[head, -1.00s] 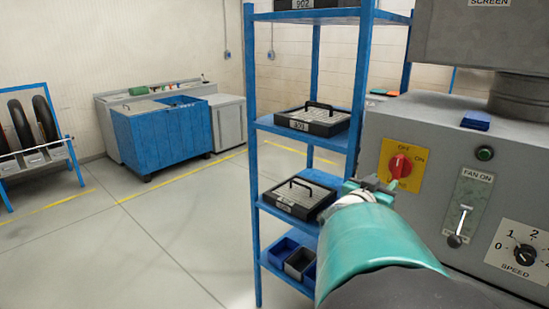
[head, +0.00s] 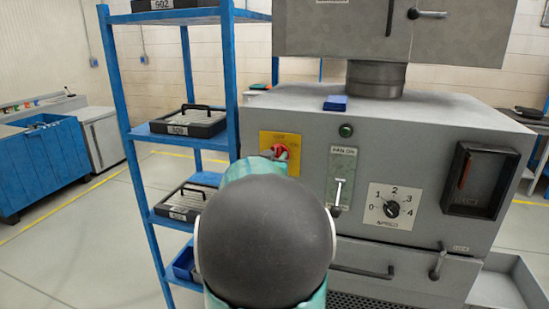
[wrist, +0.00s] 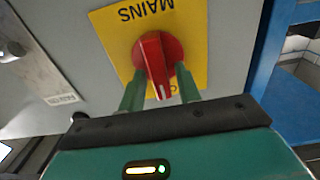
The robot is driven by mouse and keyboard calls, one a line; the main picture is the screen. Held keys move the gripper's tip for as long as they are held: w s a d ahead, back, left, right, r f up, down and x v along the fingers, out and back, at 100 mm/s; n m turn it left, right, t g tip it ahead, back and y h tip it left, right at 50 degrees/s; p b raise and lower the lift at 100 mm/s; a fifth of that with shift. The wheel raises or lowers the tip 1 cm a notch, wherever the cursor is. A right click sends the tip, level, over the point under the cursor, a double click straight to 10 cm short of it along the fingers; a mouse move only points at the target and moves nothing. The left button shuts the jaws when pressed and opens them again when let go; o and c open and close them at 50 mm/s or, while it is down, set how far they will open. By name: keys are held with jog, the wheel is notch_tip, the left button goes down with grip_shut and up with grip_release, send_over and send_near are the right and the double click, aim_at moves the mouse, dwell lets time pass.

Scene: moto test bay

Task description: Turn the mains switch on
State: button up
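The mains switch is a red knob (wrist: 154,62) on a yellow plate (wrist: 193,50), on the grey machine's front. In the wrist view the plate is upside down, with MAINS at the top. The knob's handle, with a white mark, points down toward my gripper, to the plate edge where OFF reads in the head view. My gripper (wrist: 158,88) is open, its green fingers on either side of the handle with gaps visible. I cannot tell whether either finger touches it. In the head view the red knob (head: 281,152) shows just past my arm, which hides the plate's lower part.
The grey machine (head: 300,113) also carries a green button (head: 346,131), a fan lever (head: 338,193) and a speed dial (head: 392,208). A blue shelf rack (head: 128,120) with black cases stands close on the left. Open floor lies further left.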

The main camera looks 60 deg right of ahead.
grip_shut()
jog(key=shift+m, duration=0.3)
jog(key=m, duration=0.3)
jog(key=shift+s, duration=0.15)
jog(key=m, duration=0.9)
jog(key=s+f+m, duration=0.1)
jog(key=m, duration=0.4)
jog(key=shift+d, duration=0.1)
jog(key=shift+m, duration=0.3)
